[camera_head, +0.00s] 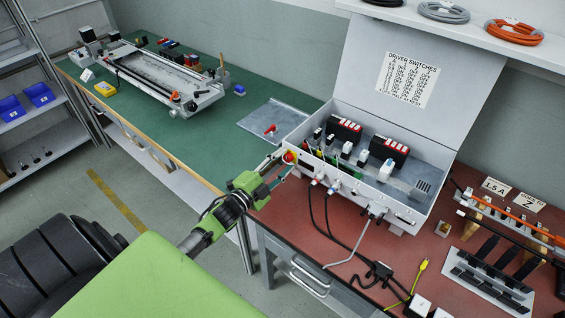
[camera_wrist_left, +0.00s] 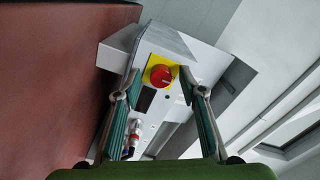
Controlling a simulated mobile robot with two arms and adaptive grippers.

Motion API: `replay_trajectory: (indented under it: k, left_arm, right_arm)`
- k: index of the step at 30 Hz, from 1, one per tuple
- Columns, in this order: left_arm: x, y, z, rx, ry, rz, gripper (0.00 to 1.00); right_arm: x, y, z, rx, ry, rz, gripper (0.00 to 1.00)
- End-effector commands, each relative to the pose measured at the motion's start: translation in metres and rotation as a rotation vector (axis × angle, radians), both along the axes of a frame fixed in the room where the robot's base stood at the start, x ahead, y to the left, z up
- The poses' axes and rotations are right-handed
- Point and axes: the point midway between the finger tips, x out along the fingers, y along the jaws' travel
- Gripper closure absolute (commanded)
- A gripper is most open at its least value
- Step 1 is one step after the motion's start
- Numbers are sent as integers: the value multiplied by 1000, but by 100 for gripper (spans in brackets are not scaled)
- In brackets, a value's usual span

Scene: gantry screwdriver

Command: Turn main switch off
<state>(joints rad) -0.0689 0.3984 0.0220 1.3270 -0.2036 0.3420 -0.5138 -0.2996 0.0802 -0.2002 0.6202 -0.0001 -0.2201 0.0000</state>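The main switch is a red rotary knob on a yellow plate (camera_head: 289,157) on the front left corner of the grey control box (camera_head: 405,203). In the left wrist view the knob (camera_wrist_left: 162,76) sits between the fingertips, with a pale mark across it. My left gripper (camera_head: 275,166) is close in front of it. In the wrist view its two fingers (camera_wrist_left: 160,88) are spread apart on either side of the knob. Whether they touch it cannot be told. My right gripper is not in view.
The box's lid (camera_head: 420,50) stands open with a label sheet. Cables (camera_head: 340,225) hang from its front onto the red bench (camera_head: 440,250). A metal plate with a red knob (camera_head: 270,129) lies on the green table (camera_head: 225,145). A tool rack (camera_head: 490,275) stands at right.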

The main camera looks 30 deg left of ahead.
Motion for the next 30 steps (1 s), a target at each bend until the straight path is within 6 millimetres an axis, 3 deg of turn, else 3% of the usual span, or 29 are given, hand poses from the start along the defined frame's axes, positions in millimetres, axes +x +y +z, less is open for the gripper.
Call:
replay_trajectory:
  k: [8, 24, 30]
  left_arm:
    - [-6, 0, 1, 1, -1, 0, 62]
    - [-97, 7, 0, 0, 2, -1, 62]
    - [-116, 9, 0, 0, 0, 0, 62]
  right_arm:
    - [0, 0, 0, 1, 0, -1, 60]
    - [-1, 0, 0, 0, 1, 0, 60]
    - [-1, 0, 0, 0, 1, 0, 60]
